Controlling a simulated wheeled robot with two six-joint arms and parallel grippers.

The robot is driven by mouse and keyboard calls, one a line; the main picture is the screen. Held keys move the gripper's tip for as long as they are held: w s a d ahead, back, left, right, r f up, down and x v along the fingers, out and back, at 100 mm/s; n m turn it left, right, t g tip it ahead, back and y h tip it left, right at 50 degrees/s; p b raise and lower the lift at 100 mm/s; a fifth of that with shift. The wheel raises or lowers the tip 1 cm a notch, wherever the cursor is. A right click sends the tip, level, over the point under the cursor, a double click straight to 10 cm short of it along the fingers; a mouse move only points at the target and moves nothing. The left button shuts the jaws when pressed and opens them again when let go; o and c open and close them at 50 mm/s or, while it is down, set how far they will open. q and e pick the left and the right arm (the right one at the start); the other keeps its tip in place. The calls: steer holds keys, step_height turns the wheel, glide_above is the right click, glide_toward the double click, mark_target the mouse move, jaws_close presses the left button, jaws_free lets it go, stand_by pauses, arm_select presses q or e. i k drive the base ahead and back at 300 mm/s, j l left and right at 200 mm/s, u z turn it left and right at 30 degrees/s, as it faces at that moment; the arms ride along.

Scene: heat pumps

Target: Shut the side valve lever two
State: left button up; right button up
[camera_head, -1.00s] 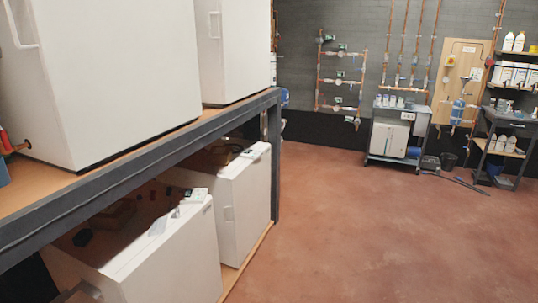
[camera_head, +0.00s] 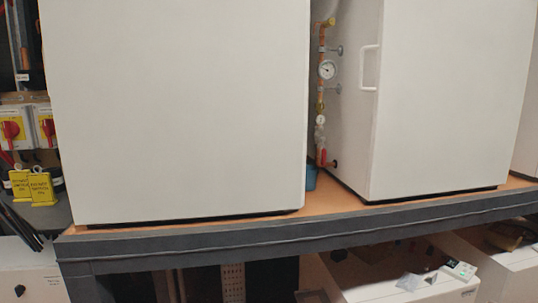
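A small red lever (camera_head: 323,155) sits low on this pipe, near the shelf. It is too small to tell its exact position or whether it is the side valve lever two. Neither of my grippers is in view.
A large white cabinet (camera_head: 180,110) and a second white cabinet (camera_head: 445,100) stand on a wooden shelf with a dark metal edge (camera_head: 300,235). At left are red rotary switches (camera_head: 12,130) and yellow tags (camera_head: 40,187). More white units (camera_head: 400,285) stand below.

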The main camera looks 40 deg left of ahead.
mark_target(322, 138)
steer(key=u, duration=0.85)
